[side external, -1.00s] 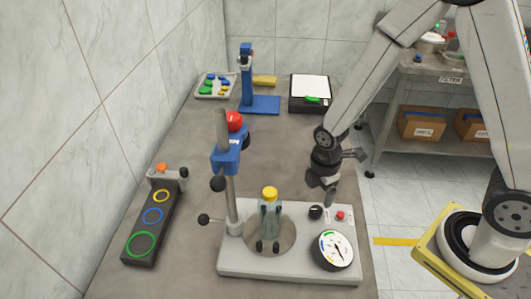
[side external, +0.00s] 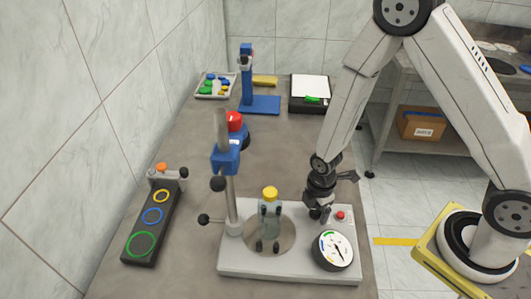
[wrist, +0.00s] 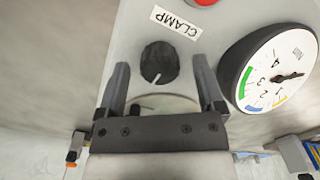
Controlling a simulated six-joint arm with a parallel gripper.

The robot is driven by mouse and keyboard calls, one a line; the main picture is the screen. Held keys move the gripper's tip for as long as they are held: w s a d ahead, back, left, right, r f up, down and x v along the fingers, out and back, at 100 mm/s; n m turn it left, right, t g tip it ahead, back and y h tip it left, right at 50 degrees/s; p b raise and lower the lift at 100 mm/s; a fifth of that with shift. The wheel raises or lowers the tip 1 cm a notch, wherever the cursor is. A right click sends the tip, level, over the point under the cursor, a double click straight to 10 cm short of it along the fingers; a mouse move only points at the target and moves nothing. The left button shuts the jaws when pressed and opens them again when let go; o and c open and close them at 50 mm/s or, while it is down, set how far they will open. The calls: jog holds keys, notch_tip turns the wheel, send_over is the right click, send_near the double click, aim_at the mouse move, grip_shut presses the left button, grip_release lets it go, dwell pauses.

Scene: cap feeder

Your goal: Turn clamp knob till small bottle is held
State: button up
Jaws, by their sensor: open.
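The black clamp knob (wrist: 159,62) sits on the grey base plate beside a label reading CLAMP (wrist: 176,22). In the wrist view it lies just beyond and between my open fingertips, with its white pointer line visible. My gripper (wrist: 162,82) is open and empty; in the side view my gripper (side external: 318,212) is right over the knob and hides most of it.
A dial gauge (side external: 333,250) stands close to the knob, and a red button (side external: 340,215) is just beside my gripper. A post with a blue head (side external: 226,160) rises left of the bottle. A ring gauge board (side external: 152,218) lies at the left.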

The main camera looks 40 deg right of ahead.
jog(key=shift+f, duration=0.15)
grip_shut()
